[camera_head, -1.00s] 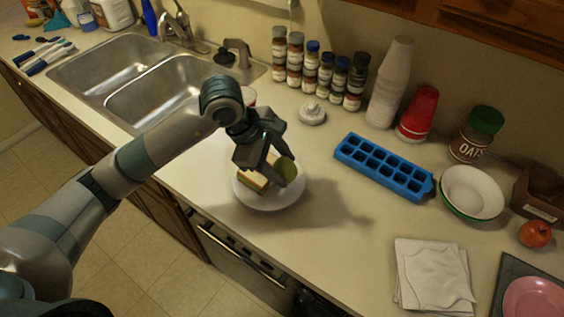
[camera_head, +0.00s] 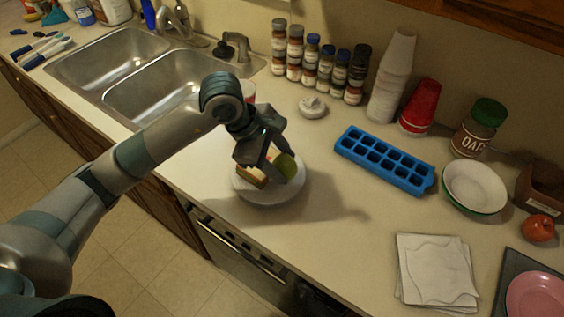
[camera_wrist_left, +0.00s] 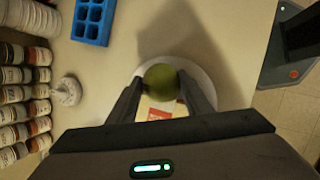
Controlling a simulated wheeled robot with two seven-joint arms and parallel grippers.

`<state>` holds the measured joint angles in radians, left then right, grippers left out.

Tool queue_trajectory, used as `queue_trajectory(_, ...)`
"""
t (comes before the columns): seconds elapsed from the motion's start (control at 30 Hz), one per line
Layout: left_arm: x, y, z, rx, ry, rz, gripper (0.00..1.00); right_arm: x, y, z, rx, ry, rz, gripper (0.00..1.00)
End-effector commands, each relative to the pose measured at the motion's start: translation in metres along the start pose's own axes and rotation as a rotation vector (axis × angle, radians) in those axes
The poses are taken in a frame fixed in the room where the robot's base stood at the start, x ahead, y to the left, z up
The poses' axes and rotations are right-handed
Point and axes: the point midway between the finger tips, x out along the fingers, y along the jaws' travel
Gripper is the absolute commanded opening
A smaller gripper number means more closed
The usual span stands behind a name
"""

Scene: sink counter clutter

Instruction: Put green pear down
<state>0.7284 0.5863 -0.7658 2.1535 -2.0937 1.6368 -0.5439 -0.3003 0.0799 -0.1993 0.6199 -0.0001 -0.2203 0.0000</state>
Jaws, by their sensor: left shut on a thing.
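The green pear (camera_head: 286,167) is between the fingers of my left gripper (camera_head: 268,172), over a white plate (camera_head: 272,197). In the left wrist view the pear (camera_wrist_left: 161,80) sits between both fingertips (camera_wrist_left: 160,92), above the plate (camera_wrist_left: 207,78). My left gripper is shut on the pear. A yellowish block-like item (camera_head: 249,175) lies on the plate beside the pear, partly hidden by the gripper. I cannot tell whether the pear touches the plate.
A blue ice cube tray (camera_head: 384,160), a white bowl (camera_head: 474,188) and folded paper napkins (camera_head: 435,272) are to the right. Several spice jars (camera_head: 325,68) line the wall. A double sink (camera_head: 150,80) is at left. Counter just right of the plate is clear.

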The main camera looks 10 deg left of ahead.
Motion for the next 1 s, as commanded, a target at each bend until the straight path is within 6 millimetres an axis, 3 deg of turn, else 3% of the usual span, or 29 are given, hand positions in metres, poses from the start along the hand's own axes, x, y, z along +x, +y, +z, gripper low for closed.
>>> queue_trajectory(0.03,0.0,0.0,0.0,0.0,0.0,0.0,0.5,0.001,-0.001,0.0,0.0,0.0,-0.001,0.31)
queue_trajectory(0.1,0.0,0.0,0.0,0.0,0.0,0.0,0.64,0.0,-0.002,0.0,0.001,0.001,-0.002,0.31)
queue_trajectory(0.67,-0.007,0.002,0.003,-0.002,0.0,0.0,0.64,-0.01,-0.002,-0.002,0.0,0.001,-0.002,0.31)
queue_trajectory(0.8,-0.014,0.004,0.006,-0.002,0.0,-0.001,0.64,-0.021,-0.001,-0.003,0.0,0.001,-0.002,0.31)
queue_trajectory(1.0,-0.048,0.004,0.002,0.001,0.001,0.006,0.64,0.0,0.001,0.0,-0.001,0.001,0.001,0.31)
